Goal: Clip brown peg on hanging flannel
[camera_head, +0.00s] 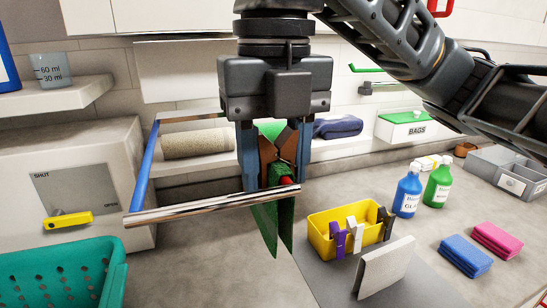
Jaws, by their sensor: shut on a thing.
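My gripper (276,178) points down at the middle of the view, just over the right end of a chrome rail (200,206). Its two blue-grey fingers are shut on a brown peg (268,152), which shows between them. A green flannel (264,228) hangs over the rail near its right end, with two pointed flaps hanging below. The peg is right above the flannel's top fold. The fingers and the peg hide part of this spot, so I cannot tell if the peg grips the cloth.
A yellow box (322,226) with purple, white and dark pegs stands on the counter to the right, behind a pale upright panel (384,268). A teal basket (62,274) is at lower left.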

